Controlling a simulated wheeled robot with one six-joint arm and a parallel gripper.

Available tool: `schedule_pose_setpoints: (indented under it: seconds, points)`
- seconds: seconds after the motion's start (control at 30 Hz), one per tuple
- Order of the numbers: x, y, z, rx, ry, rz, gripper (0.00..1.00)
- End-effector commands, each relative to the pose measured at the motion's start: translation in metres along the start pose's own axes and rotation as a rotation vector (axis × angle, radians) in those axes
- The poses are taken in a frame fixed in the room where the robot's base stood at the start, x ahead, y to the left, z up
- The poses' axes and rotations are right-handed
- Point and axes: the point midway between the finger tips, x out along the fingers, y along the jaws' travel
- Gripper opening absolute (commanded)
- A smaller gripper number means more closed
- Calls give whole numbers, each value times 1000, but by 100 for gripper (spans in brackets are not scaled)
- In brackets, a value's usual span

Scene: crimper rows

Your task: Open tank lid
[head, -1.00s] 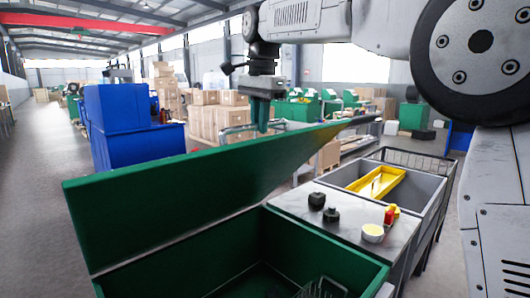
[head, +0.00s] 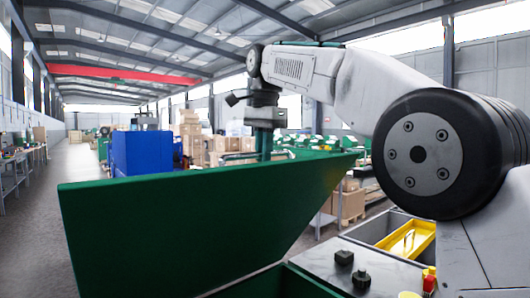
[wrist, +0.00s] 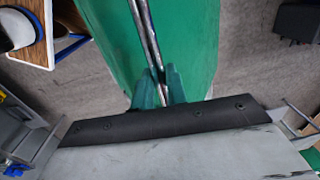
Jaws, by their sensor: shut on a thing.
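The green tank lid (head: 180,235) stands raised, tilted steeply above the green tank (head: 285,285), whose opening shows only in part at the bottom of the head view. My gripper (head: 265,150) is at the lid's upper edge, behind it, with the fingertips partly hidden. In the wrist view the two green fingers of my gripper (wrist: 161,88) are closed around a shiny metal handle bar (wrist: 146,30). Green lid surface (wrist: 105,30) shows on both sides of the bar.
A grey worktop (head: 325,262) with dark knobs (head: 344,257) is right of the tank. Beyond it is a grey bin holding a yellow tray (head: 407,240). A blue machine (head: 143,153) and stacked boxes stand farther back. Open floor (head: 45,225) lies on the left.

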Motion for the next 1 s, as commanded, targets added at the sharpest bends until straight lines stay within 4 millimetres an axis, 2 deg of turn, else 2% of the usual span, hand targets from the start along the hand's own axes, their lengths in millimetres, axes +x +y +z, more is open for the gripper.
schedule_pose_setpoints:
  seconds: [0.07,0.1,0.17,0.53,1.0]
  points:
    - [3,-1,-1,2,3,3,0]
    - [3,-2,-1,1,3,3,23]
    - [3,-2,0,0,2,3,36]
    - [-2,-1,1,-2,0,1,36]
    - [-35,-2,0,0,1,0,36]
